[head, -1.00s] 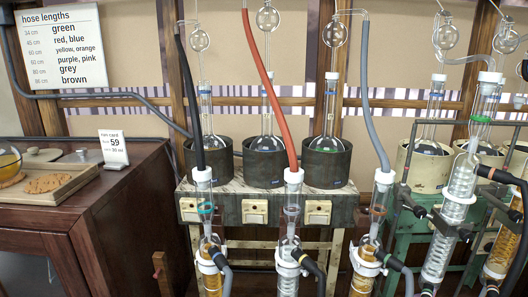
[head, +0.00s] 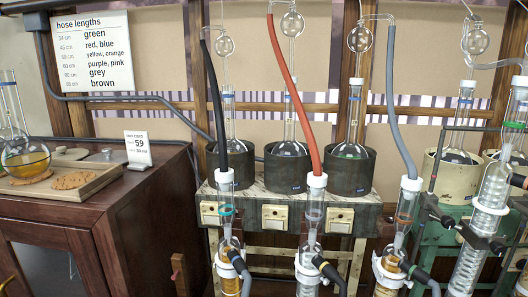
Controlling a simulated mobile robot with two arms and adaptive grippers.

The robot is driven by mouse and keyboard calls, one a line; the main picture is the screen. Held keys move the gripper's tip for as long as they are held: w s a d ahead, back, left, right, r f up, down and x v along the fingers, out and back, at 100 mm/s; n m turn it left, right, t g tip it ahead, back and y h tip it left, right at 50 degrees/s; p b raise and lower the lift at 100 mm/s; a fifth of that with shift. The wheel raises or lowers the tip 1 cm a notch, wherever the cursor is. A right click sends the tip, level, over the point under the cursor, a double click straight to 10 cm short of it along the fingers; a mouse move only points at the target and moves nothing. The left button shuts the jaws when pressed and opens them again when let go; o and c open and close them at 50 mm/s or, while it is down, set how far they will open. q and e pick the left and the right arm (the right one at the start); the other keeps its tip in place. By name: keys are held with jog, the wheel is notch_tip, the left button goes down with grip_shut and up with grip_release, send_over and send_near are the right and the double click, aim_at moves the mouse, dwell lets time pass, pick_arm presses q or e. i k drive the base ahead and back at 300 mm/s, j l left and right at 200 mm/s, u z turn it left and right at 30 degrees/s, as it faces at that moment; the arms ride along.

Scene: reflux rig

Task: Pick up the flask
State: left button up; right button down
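A round-bottom flask (head: 26,161) with amber liquid stands on the wooden tray (head: 112,170) at the left, on the dark cabinet. Its neck rises along the left picture edge, and part of its left side is close to or past that edge. More clear flasks, such as one with a blue ring (head: 290,146), sit in black heating mantles (head: 352,174) on the bench in the middle. Which flask is meant cannot be told from the picture. Neither of my grippers can be made out in the head view.
Brown cork mats (head: 75,181) lie on the tray. A run card (head: 138,150) reading 59 stands on the cabinet (head: 128,225). Glass columns with black, red and grey hoses (head: 281,85) stand before the bench. A hose-length sign (head: 102,50) hangs behind.

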aim_at(234, 146)
jog(key=k+j+u, duration=0.1)
jog(key=j+u, duration=0.4)
jog(key=j, duration=0.15)
jog(key=j+u, duration=0.5)
jog(key=j, duration=0.2)
